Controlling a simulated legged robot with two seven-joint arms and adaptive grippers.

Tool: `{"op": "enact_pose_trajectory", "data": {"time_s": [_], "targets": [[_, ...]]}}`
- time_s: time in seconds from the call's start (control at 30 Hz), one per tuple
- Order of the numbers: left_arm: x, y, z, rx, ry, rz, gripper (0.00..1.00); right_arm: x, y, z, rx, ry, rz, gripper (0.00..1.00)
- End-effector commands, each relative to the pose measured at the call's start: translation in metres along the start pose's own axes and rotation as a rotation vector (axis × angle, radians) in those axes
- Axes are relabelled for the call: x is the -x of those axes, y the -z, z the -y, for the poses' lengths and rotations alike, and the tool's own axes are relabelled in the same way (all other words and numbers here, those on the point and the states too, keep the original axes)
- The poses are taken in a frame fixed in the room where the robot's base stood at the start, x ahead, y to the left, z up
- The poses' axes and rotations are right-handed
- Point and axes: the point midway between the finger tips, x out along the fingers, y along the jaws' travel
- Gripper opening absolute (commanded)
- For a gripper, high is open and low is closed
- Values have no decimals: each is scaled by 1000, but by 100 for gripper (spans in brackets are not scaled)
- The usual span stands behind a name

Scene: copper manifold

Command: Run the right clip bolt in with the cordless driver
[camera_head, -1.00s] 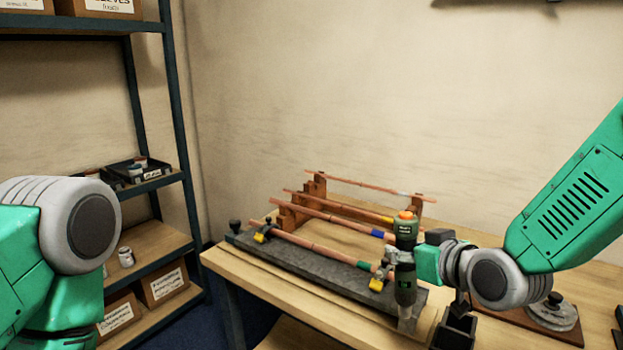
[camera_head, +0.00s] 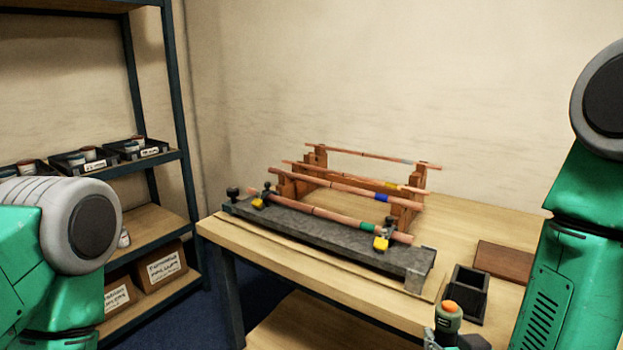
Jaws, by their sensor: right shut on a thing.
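The cordless driver (camera_head: 448,318), dark green with an orange top, stands at the bottom edge of the view, its lower part cut off. My right gripper (camera_head: 446,343) is shut on it, only partly in view. The driver is apart from the right clip (camera_head: 381,242), which is yellow with a dark bolt on top and sits over the front copper pipe (camera_head: 330,216) near the right end of the grey fixture bar (camera_head: 300,232). How deep its bolt sits is too small to tell. The left clip (camera_head: 258,202) is on the pipe's left part. My left gripper is out of view.
A dark open holder (camera_head: 467,292) stands on the bench right of the bar, with a brown board (camera_head: 503,262) behind it. Wooden racks (camera_head: 405,215) carry more copper pipes behind the bar. A shelf unit (camera_head: 172,157) with bins and boxes stands at left.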

Motion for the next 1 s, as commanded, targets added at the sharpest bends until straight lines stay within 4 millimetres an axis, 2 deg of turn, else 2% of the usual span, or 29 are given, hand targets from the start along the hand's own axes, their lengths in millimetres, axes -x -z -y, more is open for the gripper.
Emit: {"op": "enact_pose_trajectory", "data": {"time_s": [0.03,0.17,1.0], "targets": [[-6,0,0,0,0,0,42,1,-10,-2,-4,-9,-1,0],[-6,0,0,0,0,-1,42,5,-13,-6,-10,-23,-5,0],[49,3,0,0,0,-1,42,29,45,-5,-11,-22,-5,0]]}}
